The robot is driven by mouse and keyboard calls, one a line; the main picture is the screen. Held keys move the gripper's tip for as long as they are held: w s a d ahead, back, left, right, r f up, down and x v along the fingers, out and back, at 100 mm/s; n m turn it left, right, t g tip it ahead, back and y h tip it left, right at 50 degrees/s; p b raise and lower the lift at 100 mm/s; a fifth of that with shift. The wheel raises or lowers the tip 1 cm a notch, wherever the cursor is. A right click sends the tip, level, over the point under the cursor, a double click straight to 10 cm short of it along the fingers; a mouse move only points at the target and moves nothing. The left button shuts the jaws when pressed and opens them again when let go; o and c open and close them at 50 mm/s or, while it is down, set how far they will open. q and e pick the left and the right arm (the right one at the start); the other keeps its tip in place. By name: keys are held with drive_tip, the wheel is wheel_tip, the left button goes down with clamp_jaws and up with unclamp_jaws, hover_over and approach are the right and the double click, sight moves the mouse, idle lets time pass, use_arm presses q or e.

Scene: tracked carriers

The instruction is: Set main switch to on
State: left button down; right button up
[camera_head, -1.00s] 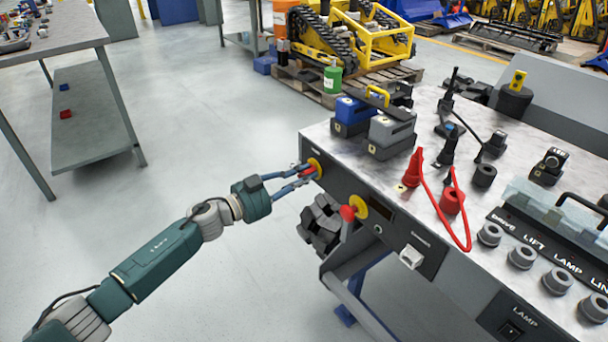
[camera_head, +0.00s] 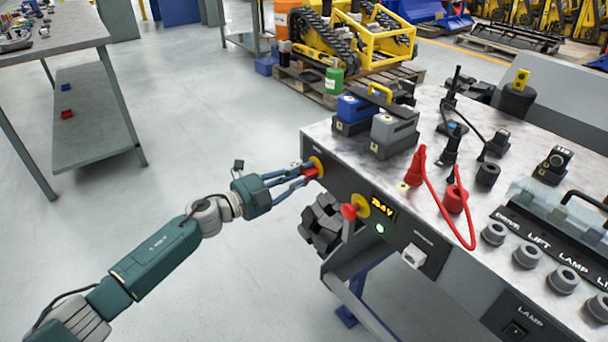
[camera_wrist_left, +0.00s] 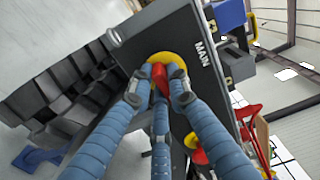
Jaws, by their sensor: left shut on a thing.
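The main switch is a red handle (camera_head: 311,173) on a yellow round plate (camera_head: 318,166), set in the dark front panel of the bench at its left end. In the left wrist view the red handle (camera_wrist_left: 159,74) sits beside the word MAIN. My left gripper (camera_head: 304,175) is shut on the red handle, its blue fingers (camera_wrist_left: 157,90) around it. To the right, a display (camera_head: 382,207) glows yellow and a small green lamp (camera_head: 380,229) is lit. My right gripper is not in view.
A second red knob (camera_head: 349,211) on a yellow plate sticks out just right of the gripper. Blue (camera_head: 354,108) and grey (camera_head: 391,130) battery-like blocks stand on the bench top (camera_head: 330,140). Dark blocks (camera_head: 322,223) hang below the panel.

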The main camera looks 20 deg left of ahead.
use_arm(q)
drive_tip(key=shift+m, duration=0.3)
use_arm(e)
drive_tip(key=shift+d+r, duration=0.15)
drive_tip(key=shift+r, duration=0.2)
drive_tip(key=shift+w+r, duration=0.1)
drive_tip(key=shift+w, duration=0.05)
use_arm(q)
drive_tip(key=c, duration=1.7)
unclamp_jaws()
drive_tip(key=shift+o, duration=0.2)
drive_tip(key=shift+s+a, duration=0.1)
drive_tip(key=shift+s, duration=0.05)
drive_tip(key=v, duration=1.1)
drive_tip(key=shift+s+a, duration=0.25)
drive_tip(key=shift+s, duration=0.05)
